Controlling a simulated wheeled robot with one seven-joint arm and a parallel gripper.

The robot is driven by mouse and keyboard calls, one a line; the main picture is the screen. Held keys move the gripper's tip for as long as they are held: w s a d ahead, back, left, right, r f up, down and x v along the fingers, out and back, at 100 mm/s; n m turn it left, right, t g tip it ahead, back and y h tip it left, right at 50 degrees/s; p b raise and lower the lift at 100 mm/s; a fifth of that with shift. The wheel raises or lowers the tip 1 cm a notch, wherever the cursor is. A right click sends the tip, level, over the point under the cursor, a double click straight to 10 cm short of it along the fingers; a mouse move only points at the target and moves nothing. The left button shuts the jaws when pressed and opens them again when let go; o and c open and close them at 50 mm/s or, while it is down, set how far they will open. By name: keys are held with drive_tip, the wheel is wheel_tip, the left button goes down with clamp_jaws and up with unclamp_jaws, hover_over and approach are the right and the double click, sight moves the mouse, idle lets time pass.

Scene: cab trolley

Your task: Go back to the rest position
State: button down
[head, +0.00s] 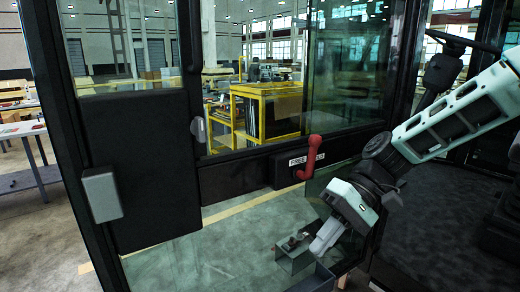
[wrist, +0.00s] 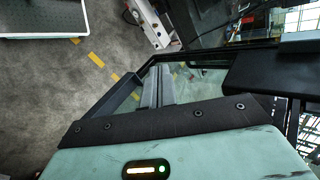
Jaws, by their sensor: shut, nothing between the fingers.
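My gripper (head: 318,250) hangs at the end of my arm, in front of the lower glass of the cab door, below and a little right of the red handle (head: 307,160). Its fingers point down and to the left. In the wrist view my gripper (wrist: 153,76) shows its two grey fingers side by side, shut and empty. The red handle sits on a dark block with a partly readable white label (head: 305,160). The gripper is apart from the handle. The handle is not clearly visible in the wrist view.
The dark door frame (head: 60,130) and a black panel (head: 137,165) with a grey latch-like piece (head: 102,195) stand at left. A steering wheel (head: 462,42) is at upper right. Beyond the glass is a yellow rack (head: 268,90). Open floor shows at lower left.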

drive_tip(key=s+d+f+n+t+h+b, duration=0.1)
drive_tip(key=s+h, duration=0.3)
drive_tip(key=s, duration=0.5)
drive_tip(key=s+d+f+n+t+h+b, duration=0.1)
drive_tip(key=s+f+n+t+h, duration=0.2)
drive_tip(key=s, duration=0.6)
drive_tip(key=shift+s+d+n+t+h, duration=0.15)
drive_tip(key=shift+s+n+t+h, duration=0.15)
drive_tip(key=shift+t+h, duration=0.1)
drive_tip(key=shift+w, duration=0.1)
